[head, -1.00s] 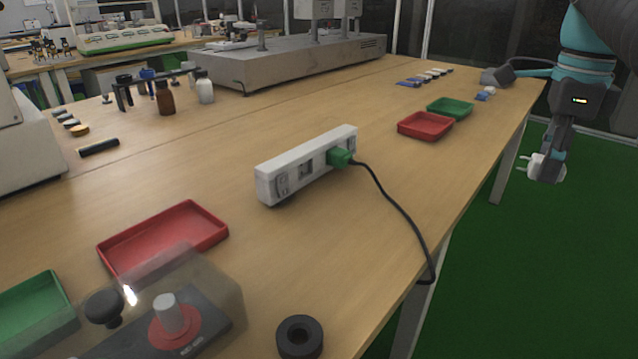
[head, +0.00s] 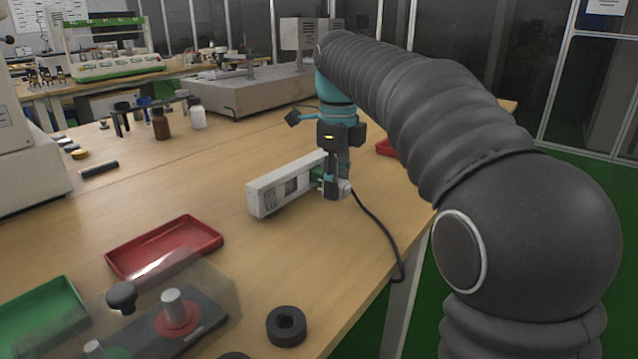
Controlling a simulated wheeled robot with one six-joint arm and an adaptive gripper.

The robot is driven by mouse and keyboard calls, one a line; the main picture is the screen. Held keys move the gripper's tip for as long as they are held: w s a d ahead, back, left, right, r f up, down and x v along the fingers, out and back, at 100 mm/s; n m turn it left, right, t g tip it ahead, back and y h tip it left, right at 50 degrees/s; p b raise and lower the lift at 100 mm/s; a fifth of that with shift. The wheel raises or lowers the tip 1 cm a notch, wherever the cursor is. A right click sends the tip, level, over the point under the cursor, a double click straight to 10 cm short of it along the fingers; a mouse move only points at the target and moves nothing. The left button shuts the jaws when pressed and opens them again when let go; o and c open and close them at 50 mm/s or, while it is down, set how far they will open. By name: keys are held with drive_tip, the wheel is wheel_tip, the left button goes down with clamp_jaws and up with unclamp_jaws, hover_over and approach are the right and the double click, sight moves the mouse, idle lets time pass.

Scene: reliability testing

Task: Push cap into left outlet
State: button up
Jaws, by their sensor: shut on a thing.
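The white power strip (head: 262,196) stands on the wooden table with its outlet side toward the front right. Its left outlet (head: 270,199) shows no plug in it, and a second outlet (head: 291,186) is to the right of that. A green plug (head: 317,174) sits farther right in the strip, partly hidden by my gripper. My gripper (head: 337,192) points down in front of the strip's right end, near the green plug. It is shut on the white cap (head: 346,188), which is small and mostly hidden behind the fingers.
A black cord (head: 385,235) runs from the plug over the table's front edge.

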drive_tip(key=shift+w+a+f+m, duration=0.3)
drive_tip(key=shift+a+f+m, duration=0.2)
drive_tip(key=shift+a, duration=0.1)
drive_tip(key=shift+w+a+f+m, duration=0.3)
drive_tip(key=shift+a+f+m, duration=0.2)
drive_tip(key=shift+a, duration=0.05)
drive_tip(key=shift+w+a+f, duration=0.6)
drive_tip(key=shift+w+a, duration=0.15)
drive_tip(key=shift+a, duration=0.15)
drive_tip(key=shift+w+a+r+p, duration=0.15)
drive_tip(key=shift+w+a+p, duration=0.2)
drive_tip(key=shift+p, duration=0.25)
drive_tip(key=shift+w+a, duration=0.15)
drive_tip(key=shift+a, duration=0.15)
drive_tip(key=shift+w+a, duration=0.5)
drive_tip(key=shift+a, duration=0.15)
drive_tip(key=shift+w+a, duration=0.45)
drive_tip(key=shift+a, duration=0.2)
idle(2.1)
drive_tip(key=o, duration=1)
drive_tip(key=shift+c, duration=0.2)
